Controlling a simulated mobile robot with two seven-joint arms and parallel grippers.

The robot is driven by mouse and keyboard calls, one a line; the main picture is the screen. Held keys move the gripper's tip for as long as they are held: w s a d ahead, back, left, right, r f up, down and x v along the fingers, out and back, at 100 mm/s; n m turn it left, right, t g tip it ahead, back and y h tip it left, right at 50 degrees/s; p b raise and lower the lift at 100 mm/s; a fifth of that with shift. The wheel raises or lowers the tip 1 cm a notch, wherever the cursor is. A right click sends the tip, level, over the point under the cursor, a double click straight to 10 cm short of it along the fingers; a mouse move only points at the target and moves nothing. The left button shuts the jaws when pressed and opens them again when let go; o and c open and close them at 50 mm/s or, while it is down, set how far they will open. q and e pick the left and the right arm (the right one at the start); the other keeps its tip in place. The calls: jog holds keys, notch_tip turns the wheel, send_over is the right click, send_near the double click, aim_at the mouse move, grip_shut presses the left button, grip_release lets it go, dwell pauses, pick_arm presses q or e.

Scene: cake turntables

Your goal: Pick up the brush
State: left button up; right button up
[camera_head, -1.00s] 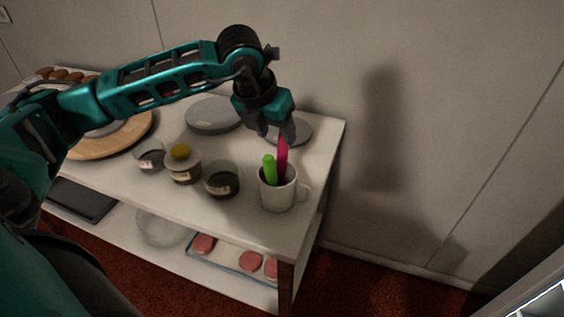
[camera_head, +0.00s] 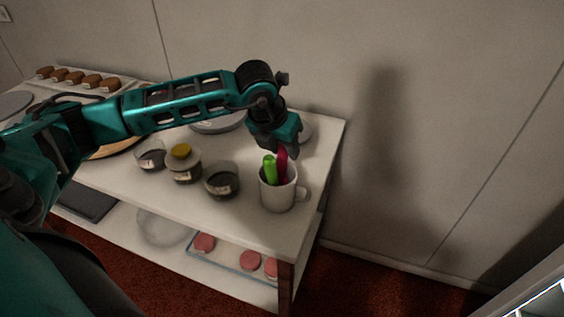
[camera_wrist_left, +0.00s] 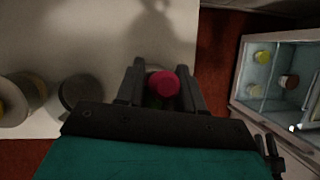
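A white mug (camera_head: 277,196) stands near the right end of the table. A green handle (camera_head: 269,169) and a dark pink handle (camera_head: 283,167) stick up out of it; the brush's bristles are not visible, so I cannot tell which handle belongs to it. My left gripper (camera_head: 286,149) points down over the mug at the top of the pink handle. In the left wrist view, the round pink end (camera_wrist_left: 163,84) lies between the two fingers (camera_wrist_left: 162,92), which look open around it. My right gripper is not in view.
Three small jars (camera_head: 184,166) stand left of the mug. Grey turntables (camera_head: 218,122) and a wooden board (camera_head: 112,148) lie farther back and left. A lower shelf holds a tray of pink rounds (camera_head: 250,260). The wall (camera_head: 420,130) is behind and right.

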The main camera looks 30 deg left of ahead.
pick_arm(q)
grip_shut()
jog(key=shift+r, duration=0.1)
